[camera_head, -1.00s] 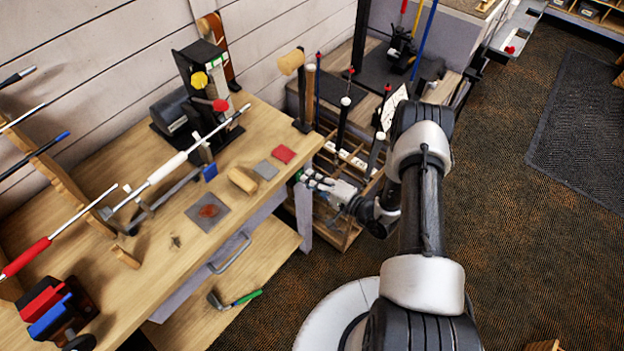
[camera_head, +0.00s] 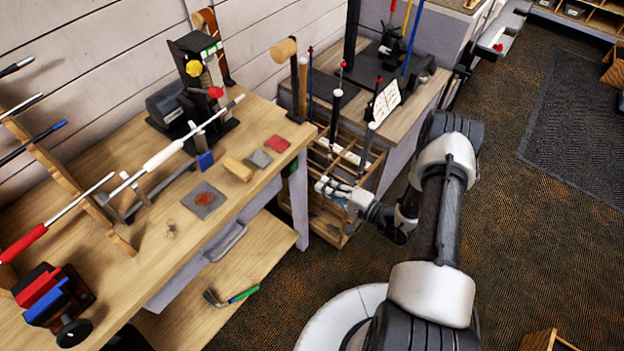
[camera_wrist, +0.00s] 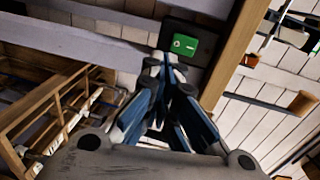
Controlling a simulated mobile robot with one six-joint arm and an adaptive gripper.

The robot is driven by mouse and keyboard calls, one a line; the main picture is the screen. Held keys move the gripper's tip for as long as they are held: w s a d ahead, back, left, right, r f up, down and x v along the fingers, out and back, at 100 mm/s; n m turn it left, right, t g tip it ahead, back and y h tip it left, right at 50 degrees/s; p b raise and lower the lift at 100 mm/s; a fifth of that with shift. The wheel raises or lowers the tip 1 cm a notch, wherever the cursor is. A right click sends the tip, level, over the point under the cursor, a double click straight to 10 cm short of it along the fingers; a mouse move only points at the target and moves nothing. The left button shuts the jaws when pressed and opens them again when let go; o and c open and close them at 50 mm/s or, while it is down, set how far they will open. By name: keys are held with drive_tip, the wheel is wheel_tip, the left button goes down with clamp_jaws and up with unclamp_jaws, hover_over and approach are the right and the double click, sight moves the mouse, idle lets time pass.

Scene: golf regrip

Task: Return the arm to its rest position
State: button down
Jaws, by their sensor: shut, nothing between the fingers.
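My gripper (camera_head: 326,186) is in front of the wooden divided rack, to the right of the workbench's right end. Its fingers are together and hold nothing. In the wrist view my gripper (camera_wrist: 165,62) also shows shut, its fingertips meeting in front of a dark plate with a green switch (camera_wrist: 184,44). My arm reaches from the lower right of the head view up to a bent elbow, then down and left to the gripper.
The workbench (camera_head: 120,290) holds a clamped club with a white grip (camera_head: 164,155). The divided rack (camera_head: 352,228) with several clubs stands close to the gripper. Open floor (camera_head: 540,230) lies to the right.

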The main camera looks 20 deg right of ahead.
drive_tip(key=f+v, duration=0.1)
drive_tip(key=v, duration=0.4)
drive_tip(key=s+a+r+n+g+y, duration=0.1)
drive_tip(key=s+a+r+n+g, duration=0.2)
drive_tip(key=r, duration=0.5)
drive_tip(key=s+a+r+n+g+y, duration=0.1)
drive_tip(key=a+r+n+g, duration=0.2)
drive_tip(key=a+r+g, duration=0.35)
drive_tip(key=s+a+r+n+g, duration=0.2)
drive_tip(key=a+r+n+g, duration=0.1)
drive_tip(key=r, duration=0.6)
drive_tip(key=s+d+r+n+t+h, duration=0.1)
drive_tip(key=s+d+r+t+h, duration=0.1)
drive_tip(key=s+r+h, duration=0.4)
drive_tip(key=s+d+r+t+h, duration=0.2)
drive_tip(key=s+r+h, duration=0.3)
drive_tip(key=s+r, duration=0.3)
drive_tip(key=shift+s+r+n+h+p, duration=0.25)
drive_tip(key=shift+s+n+h+p, duration=0.15)
drive_tip(key=shift+s, duration=0.85)
